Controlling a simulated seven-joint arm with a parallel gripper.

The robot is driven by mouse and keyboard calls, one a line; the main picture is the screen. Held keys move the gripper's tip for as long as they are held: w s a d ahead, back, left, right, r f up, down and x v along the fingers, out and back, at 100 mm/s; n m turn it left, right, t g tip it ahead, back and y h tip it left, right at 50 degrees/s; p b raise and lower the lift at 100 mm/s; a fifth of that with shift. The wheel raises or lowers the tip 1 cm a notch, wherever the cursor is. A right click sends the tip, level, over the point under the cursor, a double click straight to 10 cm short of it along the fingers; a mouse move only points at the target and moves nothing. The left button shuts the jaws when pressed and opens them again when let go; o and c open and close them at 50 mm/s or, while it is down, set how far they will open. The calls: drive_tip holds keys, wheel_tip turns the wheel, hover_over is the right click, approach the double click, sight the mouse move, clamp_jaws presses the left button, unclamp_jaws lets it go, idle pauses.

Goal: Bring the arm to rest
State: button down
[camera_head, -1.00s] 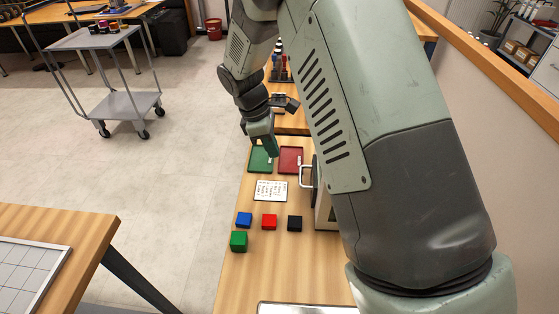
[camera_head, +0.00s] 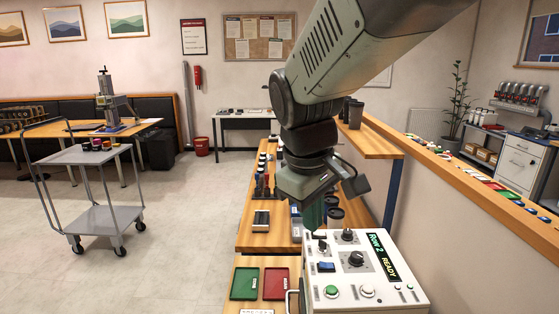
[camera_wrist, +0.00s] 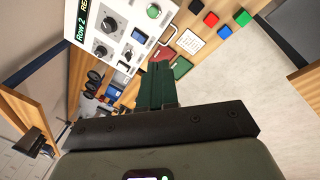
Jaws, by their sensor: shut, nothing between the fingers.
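My gripper (camera_head: 314,212) hangs from the raised arm, pointing down, at the back left of the white laser marker control box (camera_head: 365,288). In the head view its green fingers overlap the box's rear edge; the exact gap is hard to judge. In the wrist view the fingers (camera_wrist: 159,68) lie together with nothing between them. The box's display (camera_head: 384,256) reads "Row 2 READY".
A green tray (camera_head: 244,283) and a red tray (camera_head: 276,283) lie left of the box. A grey cart (camera_head: 85,155) stands at left.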

drive_tip(key=s+d+r+m+t, duration=0.1)
drive_tip(key=s+m, duration=0.3)
drive_tip(key=s, duration=0.4)
drive_tip(key=s+d+r+m+t+y, duration=0.1)
drive_tip(key=s+d+r+m+t, duration=0.1)
drive_tip(key=s, duration=0.6)
drive_tip(key=d+r+m, duration=0.1)
drive_tip(key=d+m, duration=0.1)
drive_tip(key=shift+s+d+r, duration=0.2)
drive_tip(key=shift+d, duration=0.15)
